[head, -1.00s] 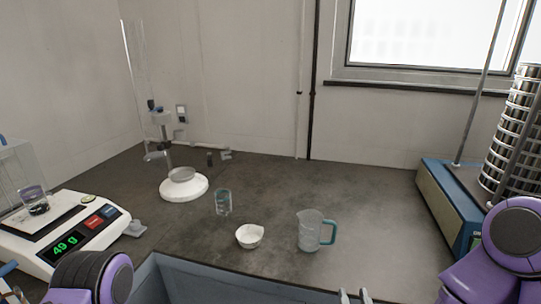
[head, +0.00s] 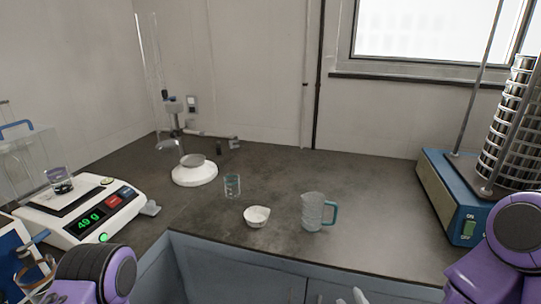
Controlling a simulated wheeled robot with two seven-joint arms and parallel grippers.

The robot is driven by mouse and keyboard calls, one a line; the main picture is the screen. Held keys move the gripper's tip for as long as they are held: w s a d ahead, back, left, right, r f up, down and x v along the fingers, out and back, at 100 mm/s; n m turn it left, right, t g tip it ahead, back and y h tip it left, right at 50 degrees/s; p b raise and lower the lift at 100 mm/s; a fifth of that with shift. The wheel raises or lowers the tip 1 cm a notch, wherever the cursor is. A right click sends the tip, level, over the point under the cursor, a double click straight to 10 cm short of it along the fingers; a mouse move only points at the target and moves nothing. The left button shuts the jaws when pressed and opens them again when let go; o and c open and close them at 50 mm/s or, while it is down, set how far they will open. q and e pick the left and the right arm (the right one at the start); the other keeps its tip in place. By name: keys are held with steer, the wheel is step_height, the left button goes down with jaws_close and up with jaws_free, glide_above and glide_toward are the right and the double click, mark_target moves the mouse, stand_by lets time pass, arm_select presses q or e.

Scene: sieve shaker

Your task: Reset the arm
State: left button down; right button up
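My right gripper (head: 350,298) shows only as pale fingertips at the bottom edge, in front of the cabinet; how far apart they are is unclear. My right arm's purple links are at the lower right. My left arm's purple and black joint is at the lower left, and its gripper is not in view. On the dark bench are a small glass beaker (head: 232,186), a white bowl (head: 257,217) and a clear jug (head: 316,213) with a teal handle, all apart from the gripper.
A balance (head: 85,211) reading 49 g holds a small beaker (head: 59,181). A white-based stand (head: 195,173) is at the back left. The sieve shaker (head: 449,196) with its sieve stack (head: 509,130) stands at the right. The bench's middle right is clear.

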steer(key=s+d+f+n+g, duration=0.2)
steer(key=s+f+n+g, duration=0.25)
steer(key=f+n, duration=0.6)
steer(key=s+d+f+n+g+h, duration=0.1)
steer(key=s+d+f+n+g, duration=0.3)
steer(key=s, duration=0.4)
steer(key=s+d+f+n+g+h, duration=0.2)
steer(key=s+d+f+n+g, duration=0.2)
steer(key=s+f, duration=0.4)
steer(key=shift+s+d+f+n+h, duration=0.4)
steer(key=shift+d+n, duration=0.25)
steer(key=shift+d, duration=0.5)
steer(key=shift+w+g, duration=0.1)
steer(key=shift+g, duration=0.15)
